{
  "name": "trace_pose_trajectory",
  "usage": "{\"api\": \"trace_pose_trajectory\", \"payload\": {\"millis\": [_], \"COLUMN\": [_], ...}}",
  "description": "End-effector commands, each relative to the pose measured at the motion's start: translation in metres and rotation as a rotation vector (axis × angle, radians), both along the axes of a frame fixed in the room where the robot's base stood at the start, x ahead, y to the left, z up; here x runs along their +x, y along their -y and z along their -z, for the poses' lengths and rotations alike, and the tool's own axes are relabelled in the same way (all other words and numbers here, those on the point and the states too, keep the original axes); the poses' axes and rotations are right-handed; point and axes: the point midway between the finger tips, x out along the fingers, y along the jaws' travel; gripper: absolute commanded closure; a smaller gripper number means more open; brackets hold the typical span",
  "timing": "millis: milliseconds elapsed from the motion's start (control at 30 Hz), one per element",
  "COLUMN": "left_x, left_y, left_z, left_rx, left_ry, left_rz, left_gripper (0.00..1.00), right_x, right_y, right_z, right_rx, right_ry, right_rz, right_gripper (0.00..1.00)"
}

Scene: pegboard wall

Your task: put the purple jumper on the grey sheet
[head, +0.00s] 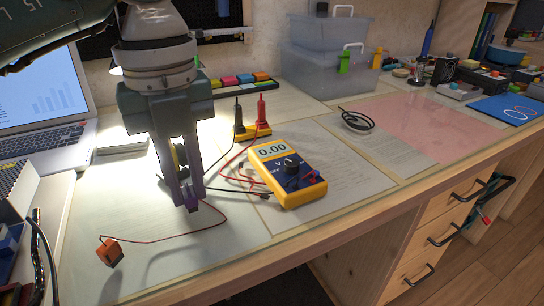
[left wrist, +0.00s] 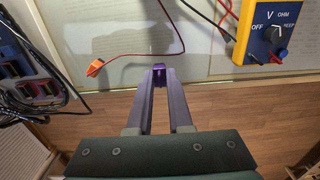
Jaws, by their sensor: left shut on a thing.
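My left gripper (head: 191,207) points down above the pale left part of the desk. It is shut on the purple jumper (left wrist: 159,73), a small purple piece held between the fingertips; the fingers hide part of it. The jumper shows at the fingertips in the head view too (head: 192,203). A pale greyish sheet (head: 350,182) lies in the middle of the desk, right of the gripper, partly under the multimeter; it looks like the grey sheet, but its tint is faint. My right gripper is not in view.
A yellow-and-blue multimeter (head: 287,174) stands right of the gripper, with red and black leads around it. An orange clip (head: 110,252) on a red wire lies to the left. A laptop (head: 45,110) is behind left. A pink sheet (head: 440,120) lies farther right.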

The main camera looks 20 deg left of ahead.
Motion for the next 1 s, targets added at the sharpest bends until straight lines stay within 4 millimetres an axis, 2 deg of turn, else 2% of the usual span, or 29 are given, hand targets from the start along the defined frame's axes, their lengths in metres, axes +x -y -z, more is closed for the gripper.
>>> {"api": "trace_pose_trajectory", "payload": {"millis": [167,400,767,800,1000], "left_x": [0.0,-0.001,0.0,0.0,0.0], "left_y": [0.0,0.0,0.0,0.0,0.0], "left_z": [0.014,0.048,0.052,0.051,0.051], "left_rx": [0.0,0.0,0.0,0.001,0.0], "left_ry": [-0.001,-0.001,0.0,0.001,0.0], "left_rz": [0.0,0.0,0.001,0.001,0.0], "left_gripper": [1.0,1.0,1.0,0.78,0.56], "right_x": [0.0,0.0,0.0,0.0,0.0], "right_y": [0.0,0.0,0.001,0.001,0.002], "right_z": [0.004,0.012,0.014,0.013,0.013], "right_rx": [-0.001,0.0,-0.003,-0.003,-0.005], "right_ry": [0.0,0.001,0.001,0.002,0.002], "right_rz": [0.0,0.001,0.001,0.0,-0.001], "right_gripper": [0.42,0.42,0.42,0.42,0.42]}}
